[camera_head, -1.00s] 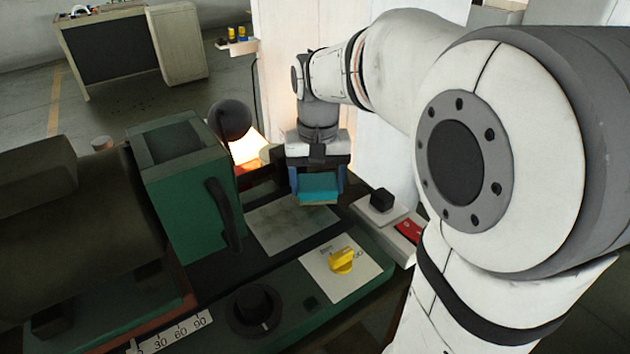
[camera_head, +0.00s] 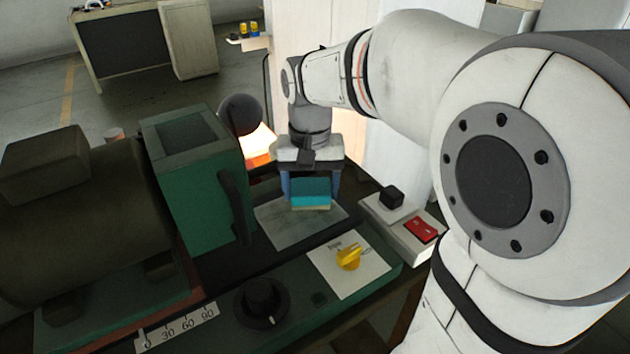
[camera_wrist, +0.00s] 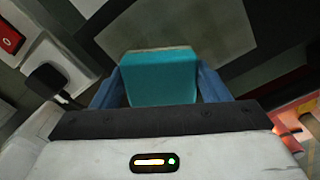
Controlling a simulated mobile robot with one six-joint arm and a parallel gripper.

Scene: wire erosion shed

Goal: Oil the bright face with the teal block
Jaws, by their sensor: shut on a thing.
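The teal block (camera_head: 311,192) has a pale underside layer and is held between the blue fingers of my gripper (camera_head: 311,186). In the wrist view the teal block (camera_wrist: 160,77) sits between both blue fingers, which are shut on it. The bright face (camera_head: 290,232) is a flat grey, smudged plate set in the dark machine top. The block is over the far part of this plate. I cannot tell whether its underside touches the plate. In the wrist view the plate (camera_wrist: 205,35) lies beyond the block, partly hidden by it.
A green housing (camera_head: 195,190) with a dark handle stands left of the plate. A box with a red switch (camera_head: 420,229) is at the right. A dark ball (camera_head: 240,115) is behind.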

